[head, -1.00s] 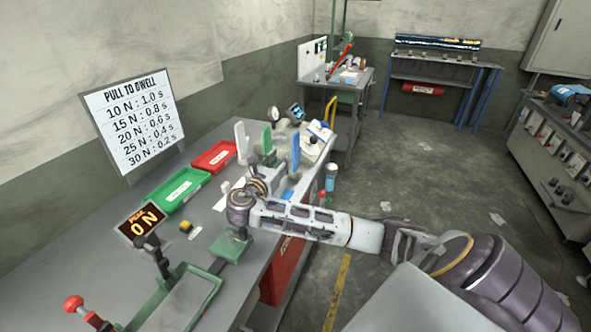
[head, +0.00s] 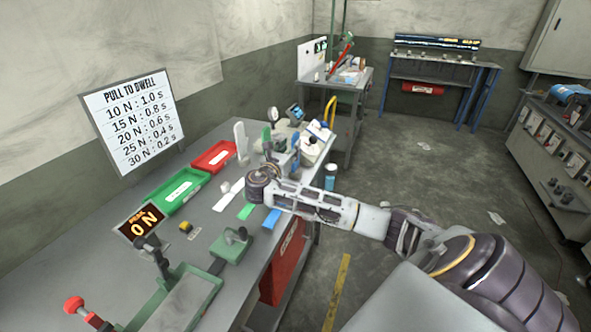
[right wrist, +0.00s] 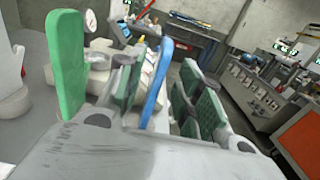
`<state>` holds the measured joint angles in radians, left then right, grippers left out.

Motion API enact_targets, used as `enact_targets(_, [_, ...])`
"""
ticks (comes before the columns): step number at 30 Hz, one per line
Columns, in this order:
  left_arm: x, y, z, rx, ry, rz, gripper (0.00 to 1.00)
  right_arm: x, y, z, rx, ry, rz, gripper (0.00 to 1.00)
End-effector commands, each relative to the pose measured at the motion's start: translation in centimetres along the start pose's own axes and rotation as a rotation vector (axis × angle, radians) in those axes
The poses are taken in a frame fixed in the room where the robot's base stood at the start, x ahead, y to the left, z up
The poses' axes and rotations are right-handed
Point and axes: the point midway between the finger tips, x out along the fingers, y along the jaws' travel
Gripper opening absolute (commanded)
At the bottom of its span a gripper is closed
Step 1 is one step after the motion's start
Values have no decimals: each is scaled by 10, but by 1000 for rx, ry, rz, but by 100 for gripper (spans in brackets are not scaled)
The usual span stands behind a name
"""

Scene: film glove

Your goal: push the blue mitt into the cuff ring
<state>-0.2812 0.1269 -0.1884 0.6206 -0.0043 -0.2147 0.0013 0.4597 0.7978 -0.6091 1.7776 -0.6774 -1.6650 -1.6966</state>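The blue mitt (right wrist: 155,88) stands upright in the right wrist view, between the two green-padded fingers of my right gripper (right wrist: 160,98). It is nearer the left finger, with a clear gap to the right finger. My right gripper also shows in the head view (head: 282,152), open over the bench, where it covers much of the mitts. A green mitt (right wrist: 66,65) stands left of the fingers. A white mitt (head: 240,142) stands farther left. I cannot make out the cuff ring for certain. My left gripper is out of view.
Flat white, green (head: 246,211) and blue (head: 271,217) patches lie on the bench. A red tray (head: 232,149) and a green tray (head: 160,205) stand along the back. A dial gauge (right wrist: 91,20) stands beyond the mitts. A display (head: 142,222) reads 0 N.

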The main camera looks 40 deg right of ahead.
Motion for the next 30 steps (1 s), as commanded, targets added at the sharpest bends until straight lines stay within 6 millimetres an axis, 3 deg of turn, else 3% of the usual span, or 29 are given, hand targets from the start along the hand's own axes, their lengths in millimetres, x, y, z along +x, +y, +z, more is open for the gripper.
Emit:
enact_targets(10, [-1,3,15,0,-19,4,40,4,0,0,-1,-1,-1,36])
enact_targets(22, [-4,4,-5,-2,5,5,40,43,-2,1,-1,-1,-2,36])
enact_targets(30, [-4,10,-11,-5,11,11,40,52,-1,0,-1,-1,0,36])
